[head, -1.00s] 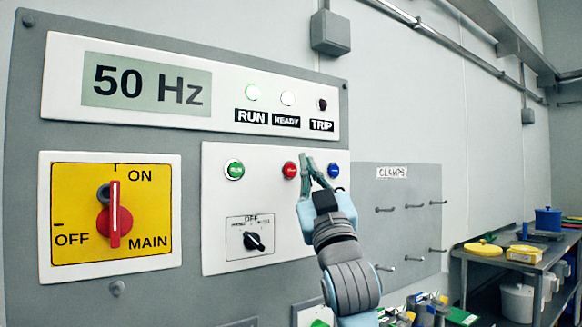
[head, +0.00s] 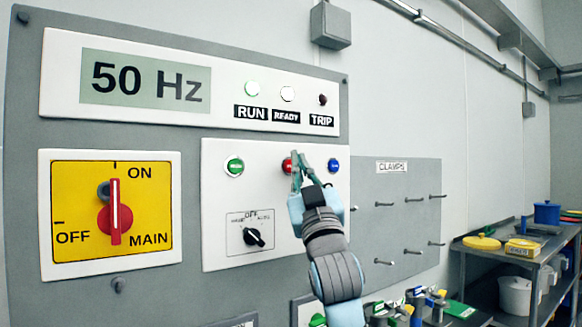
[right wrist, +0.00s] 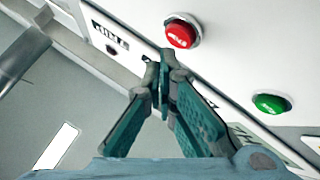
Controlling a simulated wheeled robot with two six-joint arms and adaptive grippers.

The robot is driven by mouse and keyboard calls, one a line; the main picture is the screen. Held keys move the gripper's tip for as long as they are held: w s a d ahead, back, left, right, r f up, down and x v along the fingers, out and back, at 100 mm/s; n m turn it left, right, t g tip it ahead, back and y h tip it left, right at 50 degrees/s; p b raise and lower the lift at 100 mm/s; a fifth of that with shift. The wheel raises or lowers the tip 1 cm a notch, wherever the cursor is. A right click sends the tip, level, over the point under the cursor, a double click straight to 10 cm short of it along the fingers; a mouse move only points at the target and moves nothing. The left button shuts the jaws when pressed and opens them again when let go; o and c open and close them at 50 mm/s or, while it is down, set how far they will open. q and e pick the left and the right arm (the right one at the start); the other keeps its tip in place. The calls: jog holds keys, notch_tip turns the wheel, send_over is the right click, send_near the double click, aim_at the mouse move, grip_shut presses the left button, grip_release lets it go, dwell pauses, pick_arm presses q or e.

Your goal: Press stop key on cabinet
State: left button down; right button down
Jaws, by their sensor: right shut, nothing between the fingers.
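The cabinet (head: 100,22) fills the left of the head view. Its white key panel carries a green key (head: 234,166), a red stop key (head: 287,166) and a blue key (head: 333,165) in a row. My right gripper (head: 296,154) is shut and empty, its tips in front of the red key and partly covering it. In the right wrist view the red key (right wrist: 181,31) stands just beyond the shut fingertips (right wrist: 165,55), up and to their right. A gap shows there, and I cannot tell its depth. My left gripper is not in view.
A red main switch (head: 115,211) on a yellow plate and a small black selector (head: 254,237) sit on the cabinet. A pegboard labelled clamps (head: 400,230) is to the right. A shelf (head: 500,262) with containers stands at the far right.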

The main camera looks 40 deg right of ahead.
jog(key=shift+w, duration=0.1)
dwell(0.7)
jog(key=shift+w, duration=0.35)
jog(key=shift+w+p, duration=0.4)
dwell(0.7)
dwell(0.4)
jog(key=shift+s, duration=0.7)
jog(key=shift+s, duration=0.15)
jog(key=s+b, duration=0.1)
jog(key=s, duration=0.4)
jog(key=shift+b, duration=0.3)
